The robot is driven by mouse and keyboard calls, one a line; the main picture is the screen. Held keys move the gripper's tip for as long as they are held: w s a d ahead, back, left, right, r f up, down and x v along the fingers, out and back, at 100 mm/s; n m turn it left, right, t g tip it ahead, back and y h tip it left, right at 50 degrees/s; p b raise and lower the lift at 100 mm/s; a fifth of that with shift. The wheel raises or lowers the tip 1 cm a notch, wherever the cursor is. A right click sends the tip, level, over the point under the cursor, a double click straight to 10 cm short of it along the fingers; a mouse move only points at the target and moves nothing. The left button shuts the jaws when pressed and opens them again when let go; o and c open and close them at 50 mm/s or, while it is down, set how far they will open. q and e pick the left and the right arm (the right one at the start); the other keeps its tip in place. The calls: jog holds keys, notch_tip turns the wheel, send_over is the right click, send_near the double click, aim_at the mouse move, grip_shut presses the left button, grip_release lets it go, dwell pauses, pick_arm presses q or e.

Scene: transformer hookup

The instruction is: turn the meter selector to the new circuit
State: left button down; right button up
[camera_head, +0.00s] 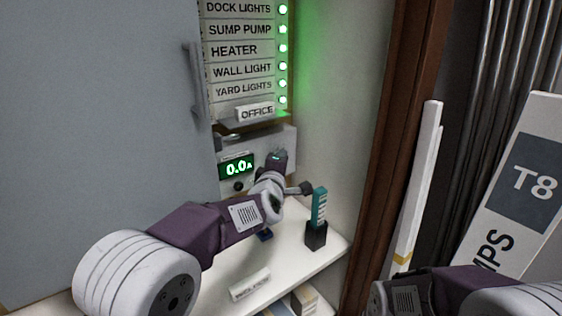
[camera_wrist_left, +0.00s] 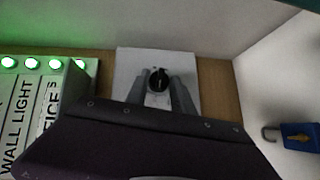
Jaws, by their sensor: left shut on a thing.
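The meter is a grey panel (camera_head: 288,142) with a green-lit display (camera_head: 237,168) reading 0.0 A. In the left wrist view its selector, a round black knob (camera_wrist_left: 158,80), sits on a pale plate (camera_wrist_left: 127,62). My left gripper (camera_head: 277,158) is at the panel, right of the display, and hides the knob in the head view. In the left wrist view the left gripper's fingers (camera_wrist_left: 163,90) stand on either side of the knob, shut on it. The knob's pointer direction is not clear. My right gripper is out of view; only part of that arm shows at the lower right.
Above the meter, a labelled circuit list (camera_head: 240,50) has a column of green lights; an OFFICE tag (camera_head: 256,112) hangs below. A teal tool (camera_head: 319,207) stands in a black holder (camera_head: 316,235) on the white shelf (camera_head: 285,262). A blue padlock (camera_wrist_left: 298,136) lies right.

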pick_arm(q)
jog(key=c, duration=1.1)
grip_release()
jog(key=s+a+r, duration=0.1)
jog(key=s, duration=0.8)
jog(key=shift+a, duration=0.2)
